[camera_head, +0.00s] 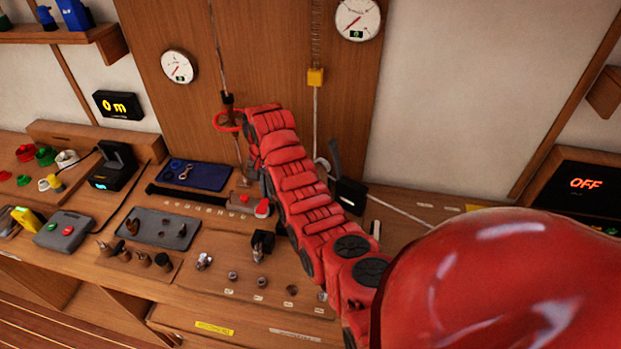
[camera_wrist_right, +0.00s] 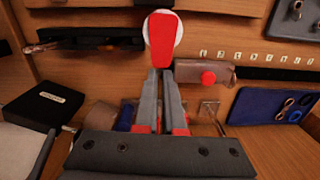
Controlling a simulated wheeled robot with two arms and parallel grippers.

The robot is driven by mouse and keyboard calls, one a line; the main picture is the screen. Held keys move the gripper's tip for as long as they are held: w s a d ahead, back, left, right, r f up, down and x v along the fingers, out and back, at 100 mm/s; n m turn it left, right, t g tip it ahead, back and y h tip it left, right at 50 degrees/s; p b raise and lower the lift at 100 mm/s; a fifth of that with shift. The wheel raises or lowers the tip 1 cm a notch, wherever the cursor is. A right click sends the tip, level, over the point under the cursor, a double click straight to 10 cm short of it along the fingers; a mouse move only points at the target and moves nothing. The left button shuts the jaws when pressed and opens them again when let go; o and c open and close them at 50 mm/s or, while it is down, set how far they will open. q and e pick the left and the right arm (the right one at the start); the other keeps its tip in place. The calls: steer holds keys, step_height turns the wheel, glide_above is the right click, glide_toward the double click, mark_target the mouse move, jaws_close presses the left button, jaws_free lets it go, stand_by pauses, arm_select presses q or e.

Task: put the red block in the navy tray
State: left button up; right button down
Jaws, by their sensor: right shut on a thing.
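The navy tray (camera_head: 208,176) lies on the bench left of my right arm, with metal rings or clips in it. It also shows at the right of the right wrist view (camera_wrist_right: 245,108). My right gripper (camera_head: 265,190) points down at the bench, right of the tray and mostly hidden by its arm. In the wrist view its grey fingers (camera_wrist_right: 162,75) are close together at a tapered red piece (camera_wrist_right: 162,43), which I take for the red block. A white round thing shows behind it. The red piece also shows below the gripper (camera_head: 262,205). My left gripper is not in view.
A brown box with a red button (camera_wrist_right: 208,78) stands between the red piece and the tray. A black box (camera_head: 350,195) stands right of my arm. A grey tray with small parts (camera_head: 150,222) lies in front of the navy tray. A cord and lines hang behind.

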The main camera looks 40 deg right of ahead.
mark_target(272, 222)
step_height(272, 222, down, 6)
steer(key=shift+d+r+b, duration=0.1)
steer(key=shift+b, duration=0.9)
steer(key=shift+f+p, duration=0.45)
steer(key=shift+f, duration=0.2)
step_height(272, 222, down, 3)
steer(key=shift+r+p, duration=0.15)
steer(key=shift+p, duration=0.4)
steer(key=shift+w+f, duration=0.1)
steer(key=shift+f, duration=0.15)
